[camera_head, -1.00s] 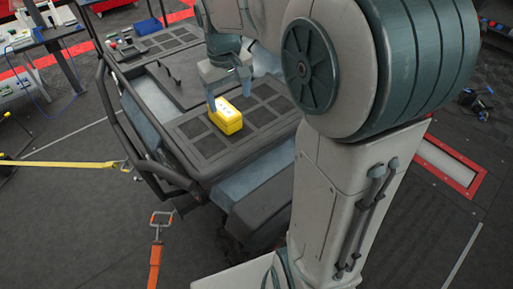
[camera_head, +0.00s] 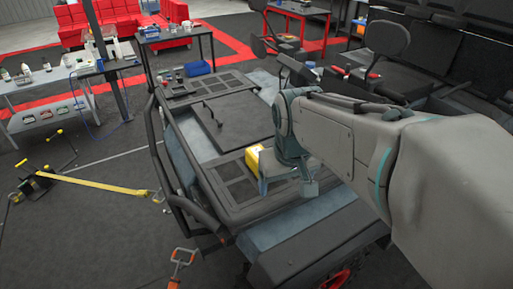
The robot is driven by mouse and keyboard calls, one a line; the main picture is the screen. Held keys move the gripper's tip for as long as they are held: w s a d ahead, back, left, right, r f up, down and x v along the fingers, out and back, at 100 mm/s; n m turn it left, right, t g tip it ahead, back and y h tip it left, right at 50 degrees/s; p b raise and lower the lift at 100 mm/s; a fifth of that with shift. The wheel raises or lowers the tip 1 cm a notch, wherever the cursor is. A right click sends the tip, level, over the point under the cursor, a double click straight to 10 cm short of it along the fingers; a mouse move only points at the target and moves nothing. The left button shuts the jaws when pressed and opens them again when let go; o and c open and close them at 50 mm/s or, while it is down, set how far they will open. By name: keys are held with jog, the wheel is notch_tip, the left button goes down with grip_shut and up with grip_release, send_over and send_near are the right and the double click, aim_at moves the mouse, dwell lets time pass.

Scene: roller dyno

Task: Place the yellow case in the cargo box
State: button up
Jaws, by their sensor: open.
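The yellow case (camera_head: 252,158) sits on the black panelled top of the vehicle (camera_head: 214,122). My gripper hides part of it from the right. My gripper (camera_head: 287,188) is open, with its fingers pointing down just in front of and to the right of the case. Whether a finger touches the case cannot be told. No part of the vehicle can be made out for certain as the cargo box.
A black tube bar (camera_head: 170,165) runs along the vehicle's left edge. Seats and mirrors (camera_head: 387,38) stand at the back right. A yellow strap (camera_head: 95,185) stretches across the floor at left.

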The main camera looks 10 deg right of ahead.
jog(key=w+r+n+g, duration=0.1)
jog(key=w+r, duration=0.1)
jog(key=w, duration=1)
jog(key=n+g, duration=0.2)
send_near(261, 145)
jog(key=s+r, duration=0.1)
jog(key=s, duration=0.3)
jog(key=f, duration=0.2)
jog(key=f+p, duration=0.1)
jog(key=f, duration=0.5)
jog(key=shift+a, duration=0.3)
jog(key=f+p, duration=0.1)
jog(key=f, duration=0.1)
jog(key=s+f+p, duration=0.1)
jog(key=f, duration=0.1)
jog(key=shift+s+a+f, duration=0.1)
jog(key=shift+a+f, duration=0.05)
jog(key=shift+f, duration=0.6)
jog(key=c, duration=1.3)
jog(key=shift+r, duration=0.1)
